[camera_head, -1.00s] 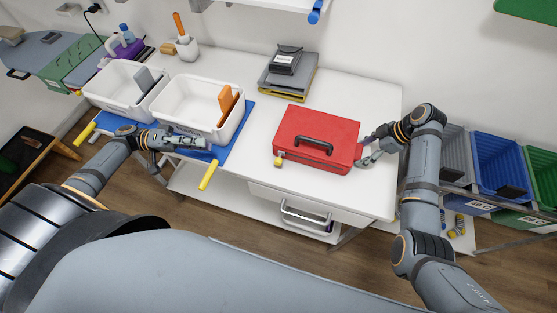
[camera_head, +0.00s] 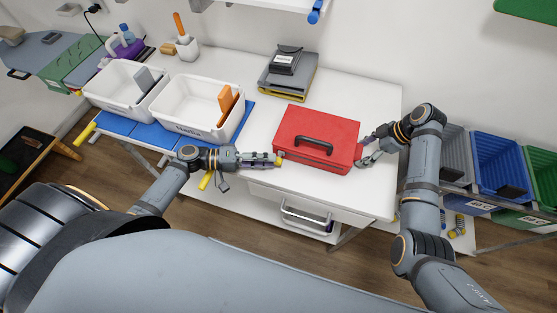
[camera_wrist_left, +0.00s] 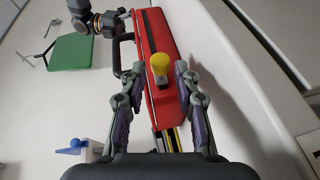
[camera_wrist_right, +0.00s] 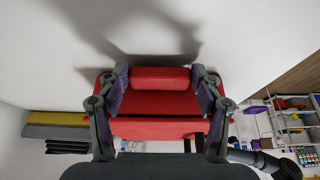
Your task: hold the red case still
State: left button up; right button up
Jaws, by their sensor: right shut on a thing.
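The red case (camera_head: 325,133) lies closed on the white table, its dark handle (camera_head: 313,145) on top. It also shows in the left wrist view (camera_wrist_left: 153,38) and in the right wrist view (camera_wrist_right: 160,128). My right gripper (camera_head: 364,152) is at the case's right end. In the right wrist view its fingers (camera_wrist_right: 160,88) are shut on that end, one on each side. My left gripper (camera_head: 268,160) is at the case's front left corner. In the left wrist view its fingers (camera_wrist_left: 156,85) are apart, with a yellow knob (camera_wrist_left: 160,65) on the case between them and apparently untouched.
Two white bins (camera_head: 187,129) stand on a blue mat (camera_head: 243,119) to the left. A stack of grey and yellow cases (camera_head: 288,78) stands behind the red case. Blue and green bins (camera_head: 500,160) stand at the right. The table right of the stack is clear.

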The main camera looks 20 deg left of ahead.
aim_at(279, 162)
pick_arm(q)
jog(key=x, duration=0.4)
jog(key=shift+d, duration=0.15)
grip_shut()
jog(key=shift+f, duration=0.1)
